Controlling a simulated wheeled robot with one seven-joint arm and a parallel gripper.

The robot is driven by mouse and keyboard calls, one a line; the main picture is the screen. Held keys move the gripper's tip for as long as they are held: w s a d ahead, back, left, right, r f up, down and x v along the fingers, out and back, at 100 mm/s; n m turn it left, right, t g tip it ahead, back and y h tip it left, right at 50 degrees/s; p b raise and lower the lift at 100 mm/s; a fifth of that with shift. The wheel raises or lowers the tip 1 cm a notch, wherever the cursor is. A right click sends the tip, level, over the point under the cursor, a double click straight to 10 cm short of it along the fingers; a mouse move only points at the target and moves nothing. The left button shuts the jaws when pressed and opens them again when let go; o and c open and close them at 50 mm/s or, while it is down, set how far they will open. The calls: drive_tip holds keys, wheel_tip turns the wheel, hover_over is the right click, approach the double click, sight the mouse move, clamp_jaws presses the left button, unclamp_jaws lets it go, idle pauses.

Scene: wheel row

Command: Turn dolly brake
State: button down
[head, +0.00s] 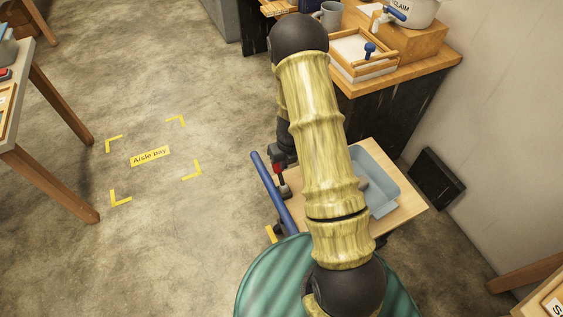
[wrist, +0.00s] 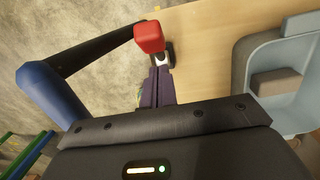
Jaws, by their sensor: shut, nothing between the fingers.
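The dolly has a wooden deck (head: 408,212) and a blue push handle (head: 273,195), which also shows in the wrist view (wrist: 48,92). The brake's red knob (wrist: 149,37) stands at the deck edge beside the handle side; it is small in the head view (head: 277,168). My gripper (wrist: 161,76) is shut and empty, its dark fingertips right beside the brake's base, just below the red knob in the picture. I cannot tell whether they touch. In the head view my arm covers much of the deck.
A grey-blue bin (head: 381,182) sits on the deck, with a brownish block (wrist: 276,82) in it. A workbench (head: 420,70) with a tray and mug stands behind the dolly. The floor bay marked "Aisle bay" (head: 150,156) is empty. A table (head: 40,165) stands at left.

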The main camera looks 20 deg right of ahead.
wheel_tip(320, 180, up, 11)
drive_tip(key=s+d+p, duration=0.1)
drive_tip(key=p, duration=0.1)
drive_tip(key=shift+d, duration=0.2)
drive_tip(key=shift+a+f, duration=0.1)
drive_tip(key=shift+f, duration=0.05)
